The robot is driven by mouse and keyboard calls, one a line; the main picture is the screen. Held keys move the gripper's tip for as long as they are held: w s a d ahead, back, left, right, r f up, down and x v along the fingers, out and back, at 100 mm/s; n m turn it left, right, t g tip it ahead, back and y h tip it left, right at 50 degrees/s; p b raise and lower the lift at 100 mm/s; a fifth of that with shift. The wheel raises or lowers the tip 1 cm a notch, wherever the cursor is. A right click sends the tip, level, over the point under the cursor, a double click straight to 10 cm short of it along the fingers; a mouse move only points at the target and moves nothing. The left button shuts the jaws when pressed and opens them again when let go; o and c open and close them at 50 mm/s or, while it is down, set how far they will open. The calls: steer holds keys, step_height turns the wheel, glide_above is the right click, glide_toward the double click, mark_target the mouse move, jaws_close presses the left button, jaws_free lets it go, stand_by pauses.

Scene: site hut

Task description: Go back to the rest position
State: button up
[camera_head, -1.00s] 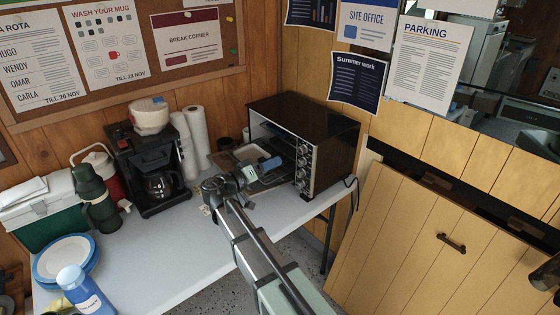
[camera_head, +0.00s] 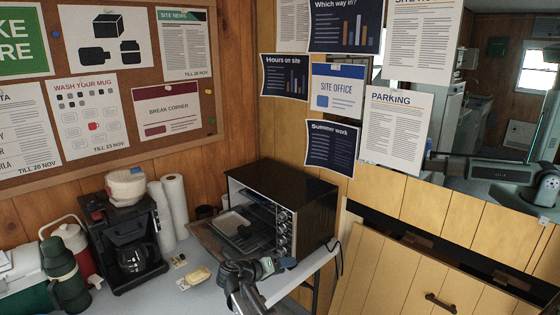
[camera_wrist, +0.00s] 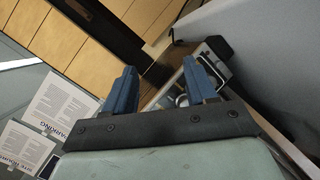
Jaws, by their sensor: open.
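My gripper (camera_head: 286,263) is at the front of the table, below and in front of the toaster oven (camera_head: 312,199), with its blue fingers pointing right. In the wrist view my gripper (camera_wrist: 160,82) has its two blue fingers spread apart with nothing between them. The oven's door (camera_head: 212,243) appears folded down. A pale tray with a dark thing on it shows at the oven's opening. My gripper is apart from the tray in the picture.
A coffee maker (camera_head: 125,235), paper towel rolls (camera_head: 174,205) and a green flask (camera_head: 63,270) stand left on the table (camera_head: 175,300). A yellowish item (camera_head: 199,276) lies near my gripper. Wooden panels (camera_head: 400,280) stand to the right.

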steer(key=s+d+f+g+y, duration=0.4)
steer(key=s+d+f, duration=0.2)
steer(key=d+f, duration=0.25)
steer(key=s+d+f+g+y, duration=0.3)
steer(key=s+d+f, duration=0.45)
steer(key=f, duration=0.25)
steer(key=s+f+g+y, duration=0.1)
steer(key=s+f+g, duration=0.1)
steer(key=s+f, duration=0.6)
steer(key=s+d+f+g+y, duration=0.1)
steer(key=s+f+g, duration=0.2)
steer(key=s+f, duration=0.5)
steer(key=s+f+g+y, duration=0.2)
steer(key=s+f, duration=0.6)
steer(key=s, duration=1.1)
steer(key=shift+d+f+m+g, duration=0.15)
steer(key=shift+d+m+g, duration=0.15)
steer(key=shift+g, duration=0.3)
